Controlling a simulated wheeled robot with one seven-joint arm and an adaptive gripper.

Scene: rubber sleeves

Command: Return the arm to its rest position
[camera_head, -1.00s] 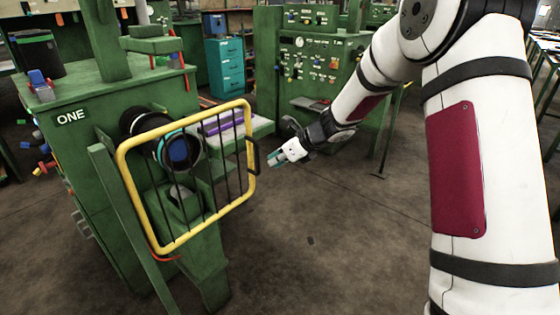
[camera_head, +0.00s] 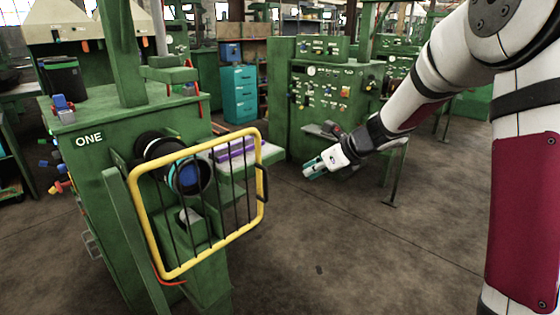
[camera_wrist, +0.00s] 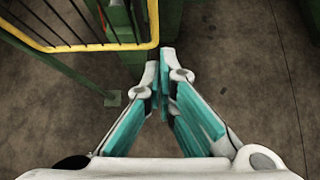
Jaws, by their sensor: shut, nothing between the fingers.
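My gripper (camera_head: 313,169) is at the end of my white arm in the head view, right of the yellow-framed guard (camera_head: 262,172) and apart from it. In the wrist view my gripper (camera_wrist: 162,75) has its teal-padded fingers brought together at the tips, with nothing between them. Below it is bare floor. My arm reaches in from the right side of the head view, and its upper links cover part of the background.
The green machine marked ONE (camera_head: 115,125) stands at the left with the guard on its front. A shelf with purple bars (camera_head: 236,149) is behind the guard. A green control cabinet (camera_head: 310,100) and a teal drawer unit (camera_head: 239,93) stand farther back. The floor (camera_head: 350,250) in front is clear.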

